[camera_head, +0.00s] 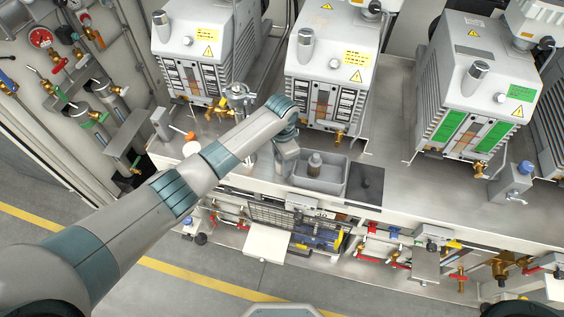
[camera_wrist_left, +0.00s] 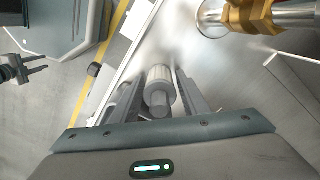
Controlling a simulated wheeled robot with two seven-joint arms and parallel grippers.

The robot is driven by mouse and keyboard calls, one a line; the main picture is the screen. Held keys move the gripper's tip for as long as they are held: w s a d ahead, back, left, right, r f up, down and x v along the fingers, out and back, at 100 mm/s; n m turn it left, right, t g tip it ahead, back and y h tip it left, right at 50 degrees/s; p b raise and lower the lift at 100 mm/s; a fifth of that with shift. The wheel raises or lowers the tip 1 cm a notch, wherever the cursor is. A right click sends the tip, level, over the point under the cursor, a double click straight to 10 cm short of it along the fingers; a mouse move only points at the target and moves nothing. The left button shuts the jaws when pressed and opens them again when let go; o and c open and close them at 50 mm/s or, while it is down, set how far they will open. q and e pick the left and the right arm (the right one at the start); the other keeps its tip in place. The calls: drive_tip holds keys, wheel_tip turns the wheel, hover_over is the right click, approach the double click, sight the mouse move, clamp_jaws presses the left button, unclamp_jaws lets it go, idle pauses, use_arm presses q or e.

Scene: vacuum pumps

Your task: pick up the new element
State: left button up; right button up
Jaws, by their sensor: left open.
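The new element appears to be a small grey cylinder (camera_head: 314,164) standing in a shallow grey tray (camera_head: 340,179) on the bench. My left gripper (camera_head: 289,168) is open at the tray's left end, beside the element, its fingertips partly hidden by the wrist. In the left wrist view a grey ribbed cylinder (camera_wrist_left: 160,88) with a narrower stub shows between the spread fingers of the left gripper (camera_wrist_left: 162,98). I cannot tell whether either finger touches it. My right gripper (camera_wrist_left: 38,65) shows small at the left of that view, its two fingers apart and empty.
Several white pumps stand behind the tray; the middle one (camera_head: 330,70) is nearest. A dark plate (camera_head: 366,187) lies right of the tray. A brass fitting (camera_wrist_left: 258,14) on a metal pipe is close in the left wrist view. Valves and pipes fill the bench's lower front.

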idle(0.3)
use_arm(q)
drive_tip(key=c, duration=0.8)
drive_tip(key=shift+r, duration=0.1)
wheel_tip(320, 180, up, 18)
drive_tip(key=b, duration=0.1)
drive_tip(key=shift+b, duration=0.35)
